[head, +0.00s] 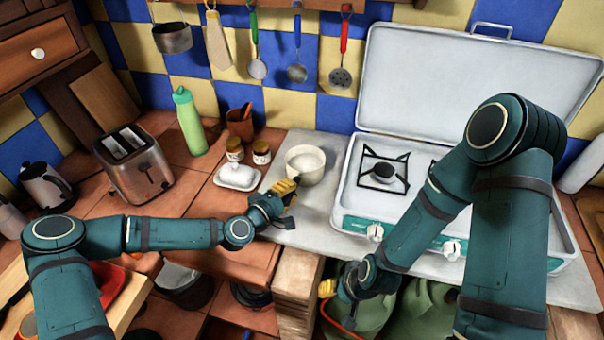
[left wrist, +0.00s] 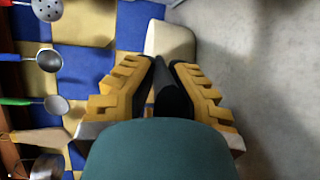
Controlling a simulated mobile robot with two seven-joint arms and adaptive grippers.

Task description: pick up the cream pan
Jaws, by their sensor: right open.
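The cream pan (head: 306,167) is on the grey worktop left of the stove, upright. My left gripper (head: 289,187) is at its near side, with its fingers at the handle. In the left wrist view, the yellow fingers (left wrist: 165,80) converge on the dark handle (left wrist: 168,98), one on each side. The pan's cream wall (left wrist: 170,40) shows just beyond the fingertips. My right gripper (head: 336,290) is open and empty, low in front of the counter's edge.
A white butter dish (head: 238,177) and two jars (head: 261,153) stand left of the pan. The open white stove (head: 385,190) is close on its right. Utensils (head: 297,72) hang on the wall behind. A toaster (head: 135,165) and green bottle (head: 189,122) stand further left.

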